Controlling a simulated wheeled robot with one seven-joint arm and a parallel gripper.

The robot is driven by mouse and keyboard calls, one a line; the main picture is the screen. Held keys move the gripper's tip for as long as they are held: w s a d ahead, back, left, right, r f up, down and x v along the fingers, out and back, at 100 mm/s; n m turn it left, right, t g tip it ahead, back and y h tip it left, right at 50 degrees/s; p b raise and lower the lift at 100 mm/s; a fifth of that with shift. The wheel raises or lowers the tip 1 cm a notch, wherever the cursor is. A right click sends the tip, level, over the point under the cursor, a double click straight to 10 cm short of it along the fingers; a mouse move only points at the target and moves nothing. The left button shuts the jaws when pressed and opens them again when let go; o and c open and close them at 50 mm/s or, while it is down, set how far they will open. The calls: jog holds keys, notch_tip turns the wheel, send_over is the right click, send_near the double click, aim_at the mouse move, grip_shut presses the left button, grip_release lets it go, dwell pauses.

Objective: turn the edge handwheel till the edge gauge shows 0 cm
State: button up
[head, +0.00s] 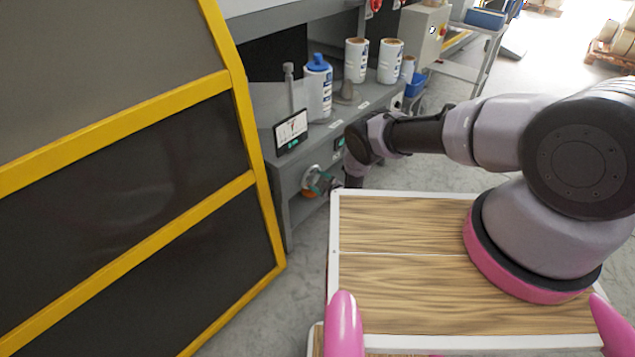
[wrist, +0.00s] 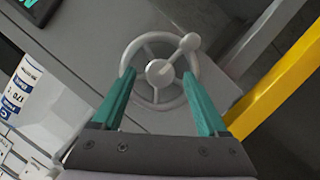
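The grey handwheel (wrist: 147,42), with spokes, a round hub and a crank knob (wrist: 190,42), faces me in the wrist view. In the head view the handwheel (head: 312,172) is small and partly hidden on the machine's front. My gripper (wrist: 159,77) is open, its two teal fingers spread on either side of the hub, overlapping the lower rim in the picture; I cannot tell whether they touch it. A dark display with green marks (wrist: 32,4) is cut off at the wrist view's top left. A small dark display (head: 340,143) shows in the head view, partly behind my arm; its figure is unreadable.
A tilted screen (head: 291,131) stands on the machine's grey shelf, with a blue-capped bottle (head: 318,88) and white containers (head: 356,60) behind. A yellow-framed dark guard (head: 245,125) is close on the left. The yellow post (wrist: 275,85) is right of the wheel.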

jog(key=shift+d, duration=0.1)
jog(key=v, duration=1)
jog(key=shift+s+d+r, duration=0.15)
jog(key=shift+s+d, duration=0.05)
jog(key=shift+s, duration=0.1)
